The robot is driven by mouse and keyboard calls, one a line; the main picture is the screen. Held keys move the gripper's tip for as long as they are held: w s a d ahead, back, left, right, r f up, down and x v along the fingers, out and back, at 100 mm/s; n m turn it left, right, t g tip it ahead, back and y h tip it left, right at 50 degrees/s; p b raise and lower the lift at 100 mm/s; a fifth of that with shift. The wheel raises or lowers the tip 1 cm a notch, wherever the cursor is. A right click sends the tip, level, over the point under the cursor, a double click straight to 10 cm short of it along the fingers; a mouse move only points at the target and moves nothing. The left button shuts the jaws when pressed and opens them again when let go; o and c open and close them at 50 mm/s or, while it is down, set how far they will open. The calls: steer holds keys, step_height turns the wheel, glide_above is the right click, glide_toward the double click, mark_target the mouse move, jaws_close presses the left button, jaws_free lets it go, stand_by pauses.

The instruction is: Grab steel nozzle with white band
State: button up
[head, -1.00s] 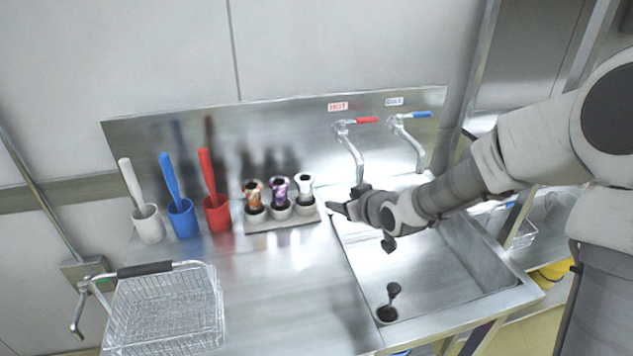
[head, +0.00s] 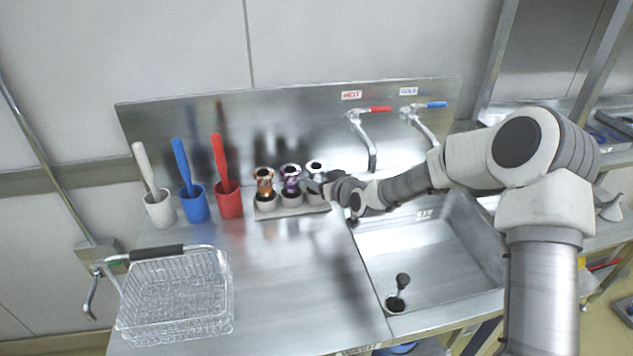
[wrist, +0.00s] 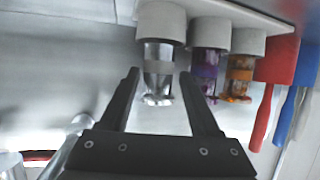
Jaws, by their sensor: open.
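The steel nozzle with the white band (head: 315,167) stands in the right-hand cup of a small rack (head: 292,211) on the steel counter. In the wrist view the nozzle (wrist: 159,72) appears upside down below its white cup, between the two black fingers of my gripper (wrist: 166,84). The gripper is open, and a gap shows between each finger and the nozzle. In the head view my gripper (head: 310,186) is beside the nozzle and hides part of its lower portion and cup.
A purple nozzle (head: 291,174) and an orange nozzle (head: 264,178) stand close on the left in the same rack. Red (head: 228,201), blue (head: 195,205) and white (head: 160,209) cups hold brushes further left. A wire basket (head: 175,295) is front left; a sink (head: 430,260) is right.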

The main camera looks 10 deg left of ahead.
mark_target(312, 176)
steer(key=shift+p+x, duration=0.3)
steer(key=shift+x, duration=2.95)
steer(key=shift+d+f, duration=0.15)
steer(key=shift+f, duration=0.05)
jaws_close()
